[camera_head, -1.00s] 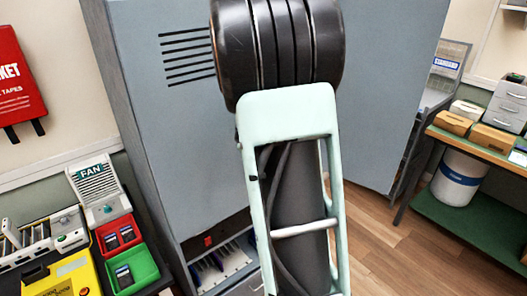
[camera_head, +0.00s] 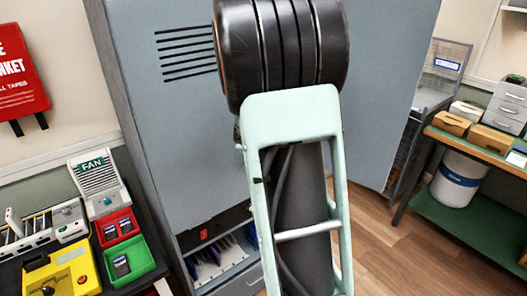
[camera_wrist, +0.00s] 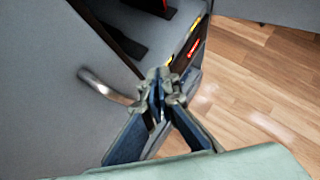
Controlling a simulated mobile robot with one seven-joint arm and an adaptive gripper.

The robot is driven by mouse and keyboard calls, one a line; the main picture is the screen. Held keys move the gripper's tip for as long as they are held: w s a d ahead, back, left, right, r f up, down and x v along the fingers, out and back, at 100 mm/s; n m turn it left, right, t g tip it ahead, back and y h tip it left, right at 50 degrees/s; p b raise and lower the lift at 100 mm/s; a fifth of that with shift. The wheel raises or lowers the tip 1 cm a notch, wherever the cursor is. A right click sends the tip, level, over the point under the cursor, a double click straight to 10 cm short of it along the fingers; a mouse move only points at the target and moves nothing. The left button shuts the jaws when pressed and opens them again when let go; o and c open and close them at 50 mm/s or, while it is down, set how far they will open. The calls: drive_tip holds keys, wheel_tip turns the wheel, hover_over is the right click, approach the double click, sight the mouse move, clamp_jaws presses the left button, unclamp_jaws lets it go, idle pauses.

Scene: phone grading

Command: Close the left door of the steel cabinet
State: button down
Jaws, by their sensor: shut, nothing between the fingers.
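The steel cabinet is grey-blue. Its left door (camera_head: 175,120), with dark vent slots, fills the middle left of the head view, partly behind my arm. In the wrist view the left door (camera_wrist: 45,100) shows as a grey panel with a metal bar handle (camera_wrist: 103,86). A gap with dark contents shows past the door's edge, so it stands ajar. My gripper (camera_wrist: 160,84) is shut and empty, close to the right end of the handle near the door's edge. I cannot tell whether it touches. The gripper is hidden in the head view.
The right door (camera_head: 390,90) stands open to the right. Cabinet shelves (camera_head: 225,250) show below the left door. A dark table at left holds a yellow device (camera_head: 62,275), red and green trays and a FAN box (camera_head: 97,180). Wood floor is clear between.

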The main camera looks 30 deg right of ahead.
drive_tip(key=s+d+r+p, duration=0.1)
drive_tip(key=s+r+p, duration=0.3)
drive_tip(key=s+r, duration=0.3)
drive_tip(key=shift+s+d, duration=0.15)
drive_tip(key=shift+s, duration=0.3)
